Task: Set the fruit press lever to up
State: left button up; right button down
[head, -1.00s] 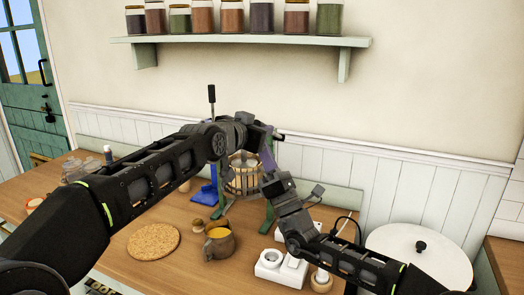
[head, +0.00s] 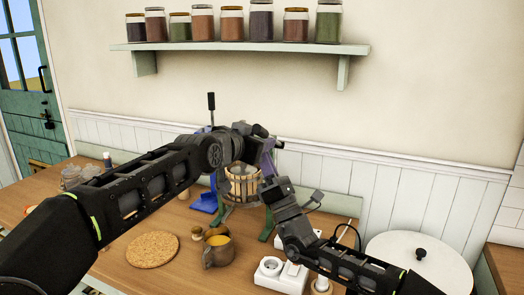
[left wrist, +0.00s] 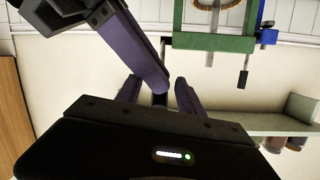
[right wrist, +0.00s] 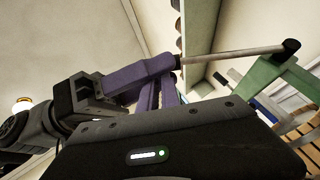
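The fruit press (head: 242,182) is a wooden slatted tub in a green frame, partly hidden behind my arms in the head view. A black-gripped lever (head: 211,101) stands upright at its left; it also shows in the left wrist view (left wrist: 243,78), which is upside down. My left gripper (head: 268,158) is over the press, right of the lever. Its purple fingers (left wrist: 158,88) are apart, with something dark between them that I cannot identify. My right gripper's fingers (right wrist: 161,95) are together with nothing visible between them, close to my left gripper. A metal rod (right wrist: 235,54) passes just beyond them.
A white device (head: 282,275) and a large white-lidded pot (head: 420,258) are at right. A shelf (head: 240,48) of jars hangs above.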

pick_arm(q)
jog(key=v, duration=0.6)
jog(key=shift+s+a, duration=0.2)
jog(key=shift+s, duration=0.15)
pick_arm(e)
jog(key=shift+w+d, duration=0.15)
jog(key=shift+d, duration=0.1)
pick_arm(q)
jog(key=shift+w, duration=0.1)
